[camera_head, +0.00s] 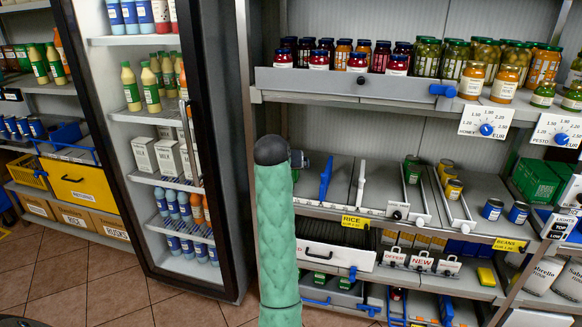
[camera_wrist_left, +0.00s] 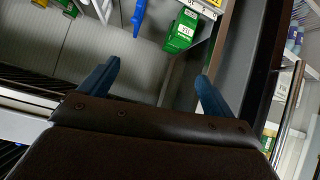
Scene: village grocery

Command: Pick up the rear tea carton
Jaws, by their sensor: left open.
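In the left wrist view, green cartons with white labels stand close together on a shelf, beyond my fingertips. The picture there looks turned over, so the nearer-to-the-bottom one seems the rear tea carton (camera_wrist_left: 177,43), and the front carton (camera_wrist_left: 189,20) is above it. The border between them is hard to see. My left gripper (camera_wrist_left: 157,73) is open, its two blue fingers apart with nothing between them. In the head view my green-sleeved left arm covers the cartons and most of this gripper. My right gripper is not in view.
A blue divider (camera_head: 326,179) stands on the shelf, beside the cartons in the wrist view (camera_wrist_left: 139,17). A white divider (camera_head: 361,186) is farther right. The jar shelf (camera_head: 350,86) hangs above. The fridge frame (camera_head: 222,150) is close on the left.

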